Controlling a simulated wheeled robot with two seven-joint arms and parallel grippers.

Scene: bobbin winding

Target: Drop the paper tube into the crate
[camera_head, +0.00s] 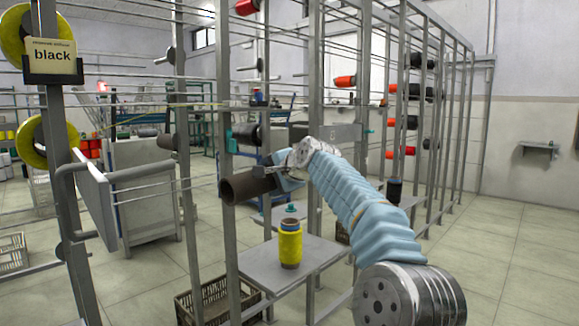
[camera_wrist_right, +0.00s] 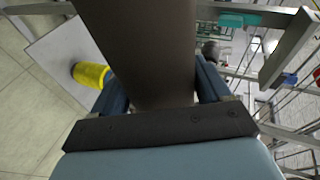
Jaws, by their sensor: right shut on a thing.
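The brown paper tube (camera_head: 248,187) is held near the rack uprights in the head view, its open end facing left and toward me. In the right wrist view the tube (camera_wrist_right: 152,50) fills the middle, between the two fingers. My right gripper (camera_head: 284,172) is shut on the tube; its fingers also show in the right wrist view (camera_wrist_right: 160,92). A dark slatted crate (camera_head: 215,303) stands on the floor at the bottom, lower than the tube and partly hidden by the rack post. Another crate (camera_head: 13,254) is at the far left edge. My left gripper is not in view.
A yellow bobbin (camera_head: 290,246) stands on a grey shelf plate (camera_head: 318,258) below the tube. Rack posts (camera_head: 228,130) rise close around the tube. A sign reading "black" (camera_head: 52,60) hangs at left. Open floor (camera_head: 510,260) lies to the right.

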